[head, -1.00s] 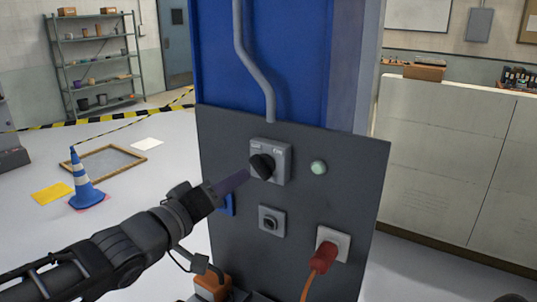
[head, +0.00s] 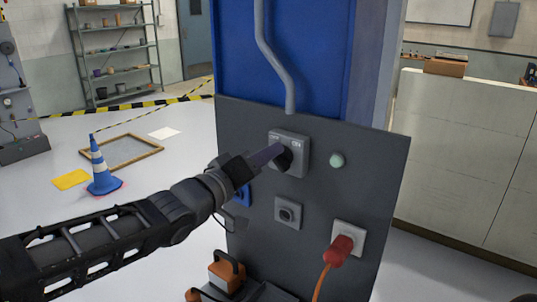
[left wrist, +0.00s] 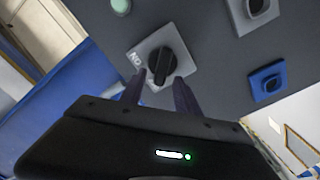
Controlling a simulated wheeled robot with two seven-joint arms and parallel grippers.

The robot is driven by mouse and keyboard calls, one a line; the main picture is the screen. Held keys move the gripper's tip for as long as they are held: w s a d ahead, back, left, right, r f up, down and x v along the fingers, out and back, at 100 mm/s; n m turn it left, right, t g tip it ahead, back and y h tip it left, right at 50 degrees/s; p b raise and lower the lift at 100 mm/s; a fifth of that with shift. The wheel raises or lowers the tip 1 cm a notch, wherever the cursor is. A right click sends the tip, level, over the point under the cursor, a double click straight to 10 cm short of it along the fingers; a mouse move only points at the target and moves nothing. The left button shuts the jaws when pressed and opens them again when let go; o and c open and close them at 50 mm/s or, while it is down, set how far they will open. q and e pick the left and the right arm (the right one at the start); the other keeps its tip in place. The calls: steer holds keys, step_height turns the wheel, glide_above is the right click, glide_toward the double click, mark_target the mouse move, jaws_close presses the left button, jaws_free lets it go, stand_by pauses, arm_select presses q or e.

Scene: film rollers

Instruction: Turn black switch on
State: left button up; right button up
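The black switch (left wrist: 161,64) is a rotary knob on a square grey plate (head: 303,150), fixed to the dark grey panel (head: 255,125) of the blue cabinet. An "ON" label shows beside the knob in the left wrist view. My left gripper (head: 277,153) reaches in from the left and partly hides the knob in the head view. In the left wrist view my left gripper (left wrist: 159,90) has its two fingers apart, with the near end of the knob between or just ahead of their tips. Contact cannot be told. My right gripper is not in view.
A pale green round light (head: 337,160) sits right of the switch. Below are a smaller grey switch (head: 287,212) and a red plug (head: 341,250) with an orange cable. A blue switch (head: 242,195) is partly behind my left gripper. A blue cone (head: 102,170) stands on the floor at left.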

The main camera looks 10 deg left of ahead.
arm_select(q)
steer(key=shift+w+d, duration=0.25)
steer(key=shift+w, duration=0.35)
jaws_close()
